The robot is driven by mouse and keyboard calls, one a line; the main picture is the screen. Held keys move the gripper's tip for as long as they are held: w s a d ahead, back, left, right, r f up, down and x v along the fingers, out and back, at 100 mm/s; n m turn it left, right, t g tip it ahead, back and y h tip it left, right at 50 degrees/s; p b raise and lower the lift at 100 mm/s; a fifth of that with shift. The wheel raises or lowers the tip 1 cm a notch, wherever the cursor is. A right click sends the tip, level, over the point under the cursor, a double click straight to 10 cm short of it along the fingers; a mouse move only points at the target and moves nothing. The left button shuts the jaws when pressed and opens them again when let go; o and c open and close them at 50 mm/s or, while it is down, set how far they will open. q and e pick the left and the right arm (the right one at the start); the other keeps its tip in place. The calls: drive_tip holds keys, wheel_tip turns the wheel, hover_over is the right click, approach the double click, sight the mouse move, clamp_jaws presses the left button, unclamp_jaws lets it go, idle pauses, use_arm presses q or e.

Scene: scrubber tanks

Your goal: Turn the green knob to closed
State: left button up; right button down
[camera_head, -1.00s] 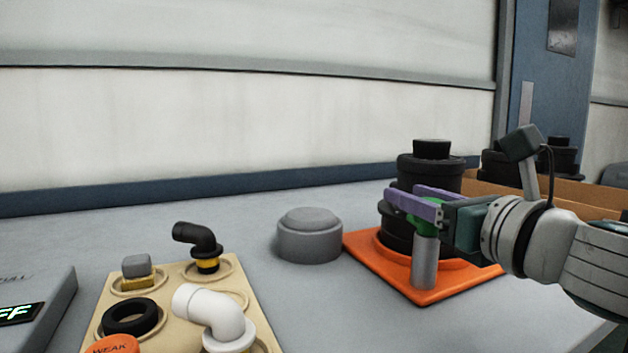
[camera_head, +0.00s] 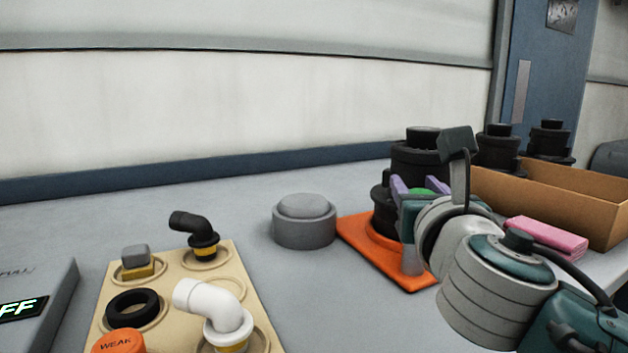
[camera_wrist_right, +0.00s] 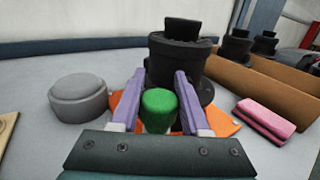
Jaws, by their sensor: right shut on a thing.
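The green knob (camera_wrist_right: 159,110) stands between the two purple fingers of my right gripper (camera_wrist_right: 158,90), which is shut on it from both sides. In the head view only a bit of the green knob (camera_head: 423,192) shows behind my right gripper (camera_head: 414,186) and wrist. The knob tops a grey post (camera_head: 412,262) at the front of the black tank (camera_head: 416,161), which stands on an orange base (camera_head: 362,252). How far the knob is turned cannot be told. My left gripper is not in view.
A round grey dome (camera_head: 304,224) stands left of the base. A beige board (camera_head: 185,285) with pipe elbows is further left. A cardboard box (camera_head: 540,195) with a pink block (camera_head: 546,237) before it and black tanks (camera_head: 497,150) behind is on the right.

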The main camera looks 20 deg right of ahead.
drive_tip(key=shift+f, duration=0.15)
drive_tip(key=shift+c, duration=2)
unclamp_jaws()
drive_tip(key=shift+s+a, duration=0.2)
drive_tip(key=shift+s, duration=0.15)
drive_tip(key=p+v, duration=0.1)
drive_tip(key=v, duration=0.8)
